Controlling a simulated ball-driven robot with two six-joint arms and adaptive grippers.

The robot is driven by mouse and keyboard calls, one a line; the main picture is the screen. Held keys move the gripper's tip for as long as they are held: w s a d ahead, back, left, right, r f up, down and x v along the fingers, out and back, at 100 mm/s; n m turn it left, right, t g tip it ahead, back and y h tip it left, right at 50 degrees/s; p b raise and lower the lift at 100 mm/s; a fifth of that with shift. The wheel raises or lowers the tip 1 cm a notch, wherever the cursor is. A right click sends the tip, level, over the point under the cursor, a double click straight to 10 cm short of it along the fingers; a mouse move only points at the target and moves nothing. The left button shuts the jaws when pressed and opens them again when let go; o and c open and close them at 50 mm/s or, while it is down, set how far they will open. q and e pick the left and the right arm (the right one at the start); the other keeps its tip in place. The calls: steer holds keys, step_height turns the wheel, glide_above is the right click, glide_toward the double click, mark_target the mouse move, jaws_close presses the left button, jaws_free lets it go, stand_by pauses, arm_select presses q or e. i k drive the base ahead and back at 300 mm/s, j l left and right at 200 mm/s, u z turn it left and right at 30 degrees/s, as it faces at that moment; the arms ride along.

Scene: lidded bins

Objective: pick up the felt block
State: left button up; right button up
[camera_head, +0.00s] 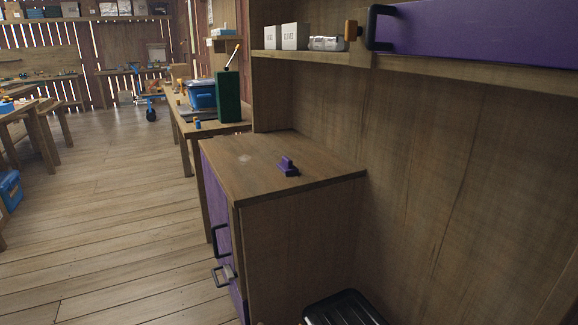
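A small purple block (287,167) with a raised upper part sits on top of the wooden cabinet (240,172), right of its middle. It may be the felt block; its material is too small to tell. It stands apart from the wooden wall behind it. Neither of my grippers is in view, and nothing touches the block.
The cabinet has a purple front with black handles (222,272). Above, a shelf (440,62) carries white boxes (295,36) and a purple bin (480,28). Open plank floor (110,220) lies left.

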mark_target(287, 168)
steer(key=z, duration=0.45)
steer(key=j+z, duration=0.3)
steer(key=z, duration=0.2)
steer(key=k+j+z, duration=0.1)
steer(key=j+z, duration=0.15)
steer(key=z, duration=0.2)
steer(key=k+j+z, duration=0.1)
steer(key=z, duration=0.4)
steer(key=k+j+z, duration=0.15)
steer(key=j+z, duration=0.15)
steer(key=z, duration=0.2)
steer(key=k+j+z, duration=0.1)
steer(key=z, duration=0.4)
steer(key=k+j+z, duration=0.1)
steer(key=j+z, duration=0.15)
steer(key=z, duration=0.2)
steer(key=k+j+z, duration=0.1)
steer(key=z, duration=0.4)
steer(key=k+z, duration=0.2)
steer(key=z, duration=0.3)
steer(key=k+j+z, duration=0.15)
steer(key=k+z, duration=0.45)
steer(key=k, duration=0.25)
